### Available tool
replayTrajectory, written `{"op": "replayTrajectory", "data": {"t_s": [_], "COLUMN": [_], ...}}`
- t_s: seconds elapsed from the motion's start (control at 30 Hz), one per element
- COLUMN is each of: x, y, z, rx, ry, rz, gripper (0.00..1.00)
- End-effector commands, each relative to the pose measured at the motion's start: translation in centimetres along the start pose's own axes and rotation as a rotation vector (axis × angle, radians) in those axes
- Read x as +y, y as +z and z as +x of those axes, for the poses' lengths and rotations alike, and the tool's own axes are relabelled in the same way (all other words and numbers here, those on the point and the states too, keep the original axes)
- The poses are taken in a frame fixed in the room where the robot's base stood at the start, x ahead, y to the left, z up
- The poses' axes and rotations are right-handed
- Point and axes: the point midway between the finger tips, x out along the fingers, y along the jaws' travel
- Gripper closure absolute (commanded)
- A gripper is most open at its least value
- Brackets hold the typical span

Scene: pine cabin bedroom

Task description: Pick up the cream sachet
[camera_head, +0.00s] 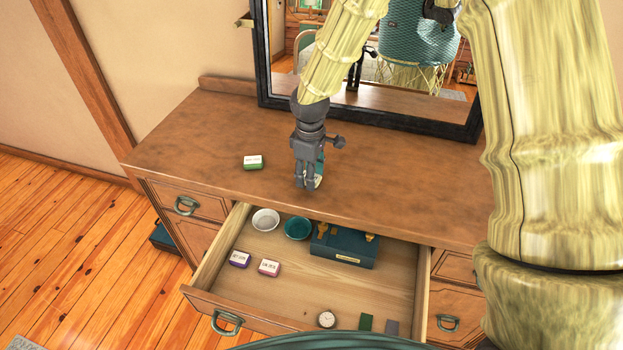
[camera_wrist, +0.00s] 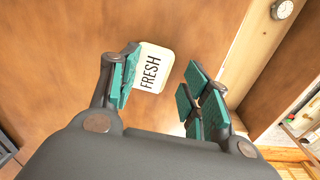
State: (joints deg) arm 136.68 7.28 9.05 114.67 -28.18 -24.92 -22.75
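The cream sachet (camera_wrist: 152,68), printed FRESH, lies on the brown dresser top, beyond and between my finger pads in the wrist view. It is close to the left pad, and I cannot tell whether they touch. My gripper (camera_wrist: 163,78) is open, with a gap between the sachet and the right pads. In the head view my gripper (camera_head: 309,184) points down at the dresser top near its front edge, behind the open drawer. Only a small pale part of the sachet (camera_head: 314,184) shows there; the fingers hide the rest.
A green-and-white box (camera_head: 253,162) sits left on the dresser top (camera_head: 400,185). The open drawer (camera_head: 290,274) holds a white bowl (camera_head: 265,220), a teal bowl (camera_head: 298,228), a dark teal case (camera_head: 344,248), two small boxes and a round dial (camera_head: 326,319). A mirror (camera_head: 400,114) stands behind.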

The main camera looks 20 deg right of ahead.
Motion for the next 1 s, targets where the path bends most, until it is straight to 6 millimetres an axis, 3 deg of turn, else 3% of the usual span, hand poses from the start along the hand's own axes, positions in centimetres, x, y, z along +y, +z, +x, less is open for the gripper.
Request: {"op": "replayTrajectory", "data": {"t_s": [0.07,0.3,0.5,1.0], "x": [0.23,0.24,0.35,0.43], "y": [-0.37,-0.58,-0.28,-0.23], "z": [0.55,0.95,0.88,0.77], "rx": [-0.004,-0.007,-0.007,-0.007], "ry": [-0.006,-0.010,-0.009,-0.007], "rz": [-0.001,-0.004,0.000,0.001], "gripper": [0.74,0.65,0.76,0.86]}}
